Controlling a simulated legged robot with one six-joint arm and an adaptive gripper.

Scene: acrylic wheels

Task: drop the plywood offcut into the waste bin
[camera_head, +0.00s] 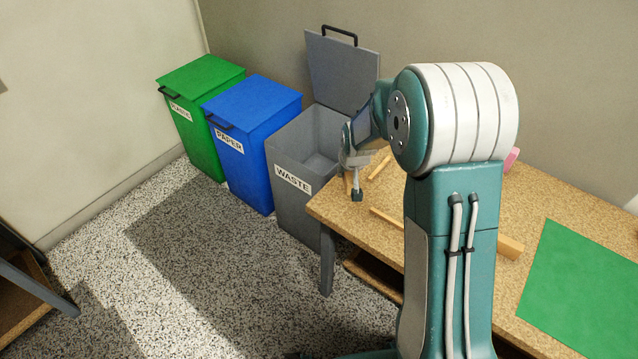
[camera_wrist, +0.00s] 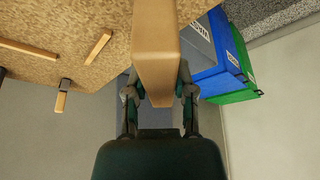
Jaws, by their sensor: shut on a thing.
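A pale wooden piece, which looks like the plywood offcut (camera_wrist: 157,48), is held between the two fingers of my gripper (camera_wrist: 158,92) in the wrist view. It stretches away from the fingers to the top edge of that view. In the head view my gripper (camera_head: 353,176) is above the left end of the table, just right of the waste bin's opening. Only a small wooden part shows there beside a dark fingertip. The grey waste bin (camera_head: 284,205) stands against the table's left end with its lid raised. In the wrist view the offcut partly covers the bin.
A blue paper bin (camera_head: 242,165) and a green bin (camera_head: 195,140) stand left of the waste bin, lids shut. The table (camera_head: 330,208) carries thin wooden strips (camera_head: 380,168), a wooden block (camera_head: 510,247), a pink thing (camera_head: 511,158) and a green mat (camera_head: 585,285). My arm hides part of the table.

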